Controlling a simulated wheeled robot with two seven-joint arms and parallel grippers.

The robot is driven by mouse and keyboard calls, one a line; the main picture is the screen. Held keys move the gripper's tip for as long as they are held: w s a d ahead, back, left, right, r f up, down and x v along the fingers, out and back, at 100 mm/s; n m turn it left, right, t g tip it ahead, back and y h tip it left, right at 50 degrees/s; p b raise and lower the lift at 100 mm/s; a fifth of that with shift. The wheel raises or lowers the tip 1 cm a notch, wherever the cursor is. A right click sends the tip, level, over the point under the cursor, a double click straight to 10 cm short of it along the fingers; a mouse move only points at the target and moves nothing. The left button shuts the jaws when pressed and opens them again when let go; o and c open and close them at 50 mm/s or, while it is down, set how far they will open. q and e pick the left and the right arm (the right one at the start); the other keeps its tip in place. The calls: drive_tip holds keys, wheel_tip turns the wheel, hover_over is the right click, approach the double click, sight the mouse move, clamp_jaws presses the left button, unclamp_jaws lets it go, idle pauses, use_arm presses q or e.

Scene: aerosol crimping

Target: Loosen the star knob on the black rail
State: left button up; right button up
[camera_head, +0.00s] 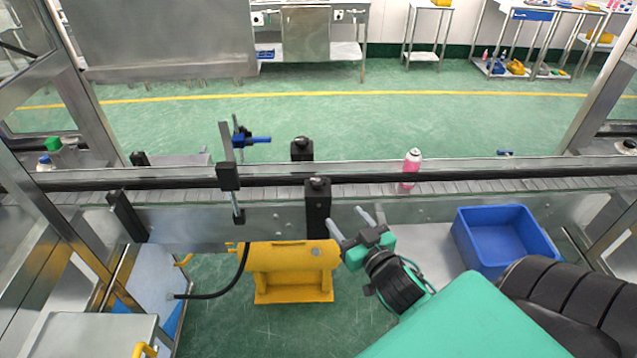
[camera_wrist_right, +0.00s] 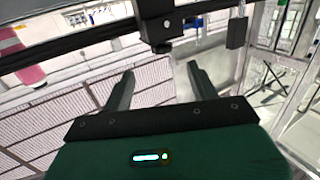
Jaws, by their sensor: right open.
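The black rail (camera_head: 450,178) runs across the head view along the conveyor. A black clamp block (camera_head: 317,210) with a rounded black top stands at the rail's near side. A similar black block (camera_head: 302,151) stands on the far side. I cannot tell whether a black top is the star knob. In the wrist view a black block (camera_wrist_right: 154,24) on the rail carries a small round fitting. My right gripper (camera_head: 350,218) is open and empty, just right of the near block and apart from it; its two fingers also show in the wrist view (camera_wrist_right: 162,82). My left gripper is not in view.
A metal bracket with a blue handle (camera_head: 258,139) stands left of the blocks. A pink can (camera_head: 411,170) stands on the conveyor to the right. A blue bin (camera_head: 463,237) is at the right, and a yellow unit (camera_head: 290,256) lies below the conveyor.

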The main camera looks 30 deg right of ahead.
sight(322, 187)
drive_tip(key=w+p, duration=0.1)
drive_tip(key=w, duration=0.3)
drive_tip(key=w+p, duration=0.2)
drive_tip(key=w, duration=0.2)
drive_tip(key=w+d+p, duration=0.1)
drive_tip(key=w, duration=0.3)
drive_tip(key=shift+w+r, duration=0.25)
drive_tip(key=shift+r, duration=0.1)
drive_tip(key=shift+w+d+f+p, duration=0.15)
drive_tip(key=shift+w+p, duration=0.15)
drive_tip(key=shift+w, duration=0.4)
drive_tip(key=c, duration=1)
